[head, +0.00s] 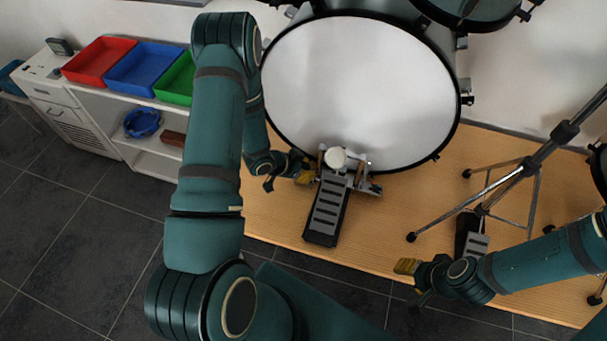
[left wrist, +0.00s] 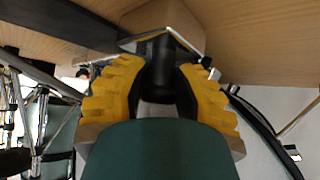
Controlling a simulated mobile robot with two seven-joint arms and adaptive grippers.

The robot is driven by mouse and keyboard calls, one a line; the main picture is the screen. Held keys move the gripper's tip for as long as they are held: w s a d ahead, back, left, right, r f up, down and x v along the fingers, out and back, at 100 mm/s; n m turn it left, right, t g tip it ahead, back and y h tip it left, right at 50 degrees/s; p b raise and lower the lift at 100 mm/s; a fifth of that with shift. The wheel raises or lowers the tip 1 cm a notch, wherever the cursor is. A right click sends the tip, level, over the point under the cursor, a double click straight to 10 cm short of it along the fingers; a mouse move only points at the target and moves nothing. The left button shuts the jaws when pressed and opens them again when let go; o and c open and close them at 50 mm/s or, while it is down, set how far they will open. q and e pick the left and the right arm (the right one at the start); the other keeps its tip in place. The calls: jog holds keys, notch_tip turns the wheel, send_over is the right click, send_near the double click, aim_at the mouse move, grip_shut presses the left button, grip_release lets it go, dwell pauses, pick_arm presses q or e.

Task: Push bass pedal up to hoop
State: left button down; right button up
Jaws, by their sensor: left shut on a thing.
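The bass pedal (head: 328,207), with a ribbed black footboard, stands on the wooden platform before the bass drum. Its round white beater (head: 335,158) is up near the white drumhead (head: 360,90). The drum's dark hoop (head: 408,169) runs around the head; the pedal frame is close to its lower edge, and I cannot tell whether they touch. My left gripper (head: 304,172) is at the pedal frame's left side. In the left wrist view its yellow fingers (left wrist: 158,88) are shut on a black part of the pedal (left wrist: 157,62). My right gripper (head: 406,267) is apart from the pedal, near the platform's front edge.
A stand with metal legs (head: 510,178) and a second pedal (head: 471,238) are at the right. A white shelf unit (head: 100,130) with red, blue and green trays (head: 143,68) is at the left. The wooden platform (head: 390,215) is bare between pedal and stand.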

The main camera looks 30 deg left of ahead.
pick_arm(q)
jog(key=c, duration=0.7)
grip_release()
jog(key=shift+w+a, duration=0.15)
jog(key=shift+w, duration=0.1)
jog(key=shift+c, duration=0.2)
jog(key=shift+s+r, duration=0.1)
jog(key=v, duration=1.2)
